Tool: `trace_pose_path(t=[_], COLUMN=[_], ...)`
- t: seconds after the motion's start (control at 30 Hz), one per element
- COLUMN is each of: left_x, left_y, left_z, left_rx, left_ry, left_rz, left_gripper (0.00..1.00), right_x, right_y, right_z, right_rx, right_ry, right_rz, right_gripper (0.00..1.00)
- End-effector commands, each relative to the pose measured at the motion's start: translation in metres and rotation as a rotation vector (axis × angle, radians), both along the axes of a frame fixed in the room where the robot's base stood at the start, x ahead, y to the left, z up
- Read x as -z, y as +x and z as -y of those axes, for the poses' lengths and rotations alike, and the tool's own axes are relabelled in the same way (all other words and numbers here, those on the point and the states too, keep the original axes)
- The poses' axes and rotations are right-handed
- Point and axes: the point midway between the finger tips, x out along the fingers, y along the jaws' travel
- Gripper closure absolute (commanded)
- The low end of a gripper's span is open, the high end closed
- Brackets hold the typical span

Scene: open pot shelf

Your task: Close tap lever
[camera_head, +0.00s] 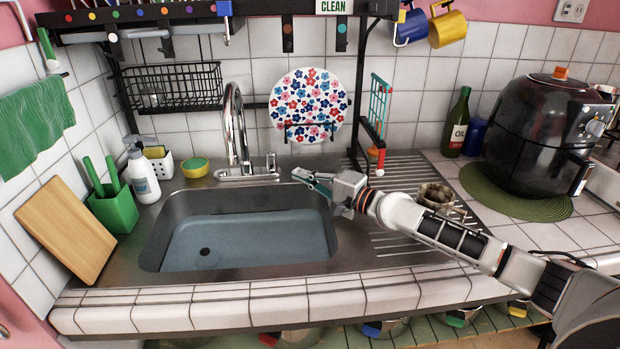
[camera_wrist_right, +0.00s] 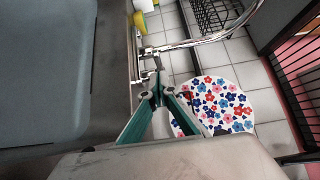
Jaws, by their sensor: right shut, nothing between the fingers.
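The chrome tap (camera_head: 235,128) stands behind the sink (camera_head: 325,215) with its tall spout curving upward. Its small lever (camera_head: 271,161) stands upright at the right end of the tap base. My right gripper (camera_head: 297,174) reaches in from the right, just right of the lever, with its green fingers shut and empty. In the right wrist view the gripper tips (camera_wrist_right: 158,86) lie close to the lever (camera_wrist_right: 149,75) and partly overlap the tap base; I cannot tell whether they touch. The tap spout (camera_wrist_right: 205,40) stretches to the upper right there. My left gripper is not in view.
A flowered plate (camera_head: 308,105) stands in a rack behind the gripper. A metal scrubber (camera_head: 436,196) lies on the drainboard near my right forearm. An oil bottle (camera_head: 457,122) and an air fryer (camera_head: 545,130) stand right. A yellow-green sponge bowl (camera_head: 195,168) sits left of the tap.

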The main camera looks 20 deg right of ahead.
Motion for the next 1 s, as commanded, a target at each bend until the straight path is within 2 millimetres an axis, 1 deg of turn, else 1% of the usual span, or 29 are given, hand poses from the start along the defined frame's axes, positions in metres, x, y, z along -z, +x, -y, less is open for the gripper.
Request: trace_pose_path(t=[0.03, 0.1, 0.2, 0.33, 0.5, 0.8, 0.87, 0.97, 1.0], left_x=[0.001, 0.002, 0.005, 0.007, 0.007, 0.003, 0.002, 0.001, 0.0], left_y=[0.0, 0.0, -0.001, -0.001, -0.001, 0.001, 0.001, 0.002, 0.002], left_z=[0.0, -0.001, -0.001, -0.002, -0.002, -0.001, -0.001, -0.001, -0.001], left_rx=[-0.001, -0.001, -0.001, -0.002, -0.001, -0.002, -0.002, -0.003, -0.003], left_ry=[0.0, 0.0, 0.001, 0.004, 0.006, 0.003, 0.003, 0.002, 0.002], left_rz=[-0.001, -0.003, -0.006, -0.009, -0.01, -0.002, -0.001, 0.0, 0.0], left_gripper=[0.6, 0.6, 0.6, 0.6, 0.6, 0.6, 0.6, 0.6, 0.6], right_x=[-0.002, 0.0, 0.0, 0.002, 0.001, 0.001, 0.001, 0.0, 0.0], right_y=[0.009, 0.019, 0.03, 0.04, 0.045, 0.045, 0.046, 0.049, 0.05], right_z=[-0.006, -0.012, -0.019, -0.025, -0.028, -0.029, -0.033, -0.045, -0.052], right_rx=[0.0, 0.0, 0.001, 0.0, 0.0, -0.001, -0.004, -0.015, -0.021], right_ry=[0.003, 0.003, 0.002, 0.0, 0.0, 0.0, 0.001, 0.003, 0.004], right_rz=[0.001, 0.001, 0.0, -0.001, -0.001, -0.001, -0.001, -0.001, 0.0], right_gripper=[1.0, 1.0, 1.0, 1.0, 1.0, 1.0, 1.0, 1.0, 1.0])
